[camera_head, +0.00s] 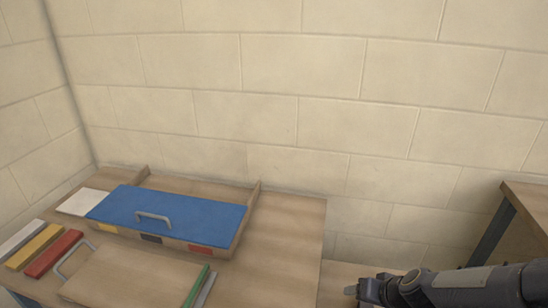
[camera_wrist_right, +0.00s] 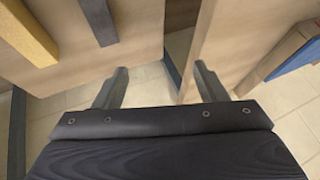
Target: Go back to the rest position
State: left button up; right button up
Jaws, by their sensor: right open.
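My right gripper (camera_head: 358,290) is low at the right of the head view, beside the right edge of the wooden table (camera_head: 290,225). In the right wrist view its two fingers (camera_wrist_right: 160,84) are spread apart. Nothing is held between them; wooden panels and floor show beyond. My left gripper is in neither view.
On the table are a box with a blue lid (camera_head: 180,213) and grey handle, a wooden board (camera_head: 130,277), and white, yellow (camera_head: 34,247) and red (camera_head: 54,253) bars. Another wooden table (camera_head: 530,200) stands at right. Floor tiles (camera_wrist_right: 290,120) show in the wrist view. A block wall closes the back.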

jog(key=s+a+r+n+y, duration=0.1)
jog(key=s+a+r+y, duration=0.15)
jog(key=s+r, duration=0.65)
jog(key=s+r+h, duration=0.1)
jog(key=s+r, duration=0.3)
jog(key=s, duration=0.6)
notch_tip(320, 180, up, 16)
jog(key=p, duration=1.6)
jog(key=shift+d+g, duration=0.2)
jog(key=shift+g, duration=0.2)
jog(key=shift+c, duration=0.5)
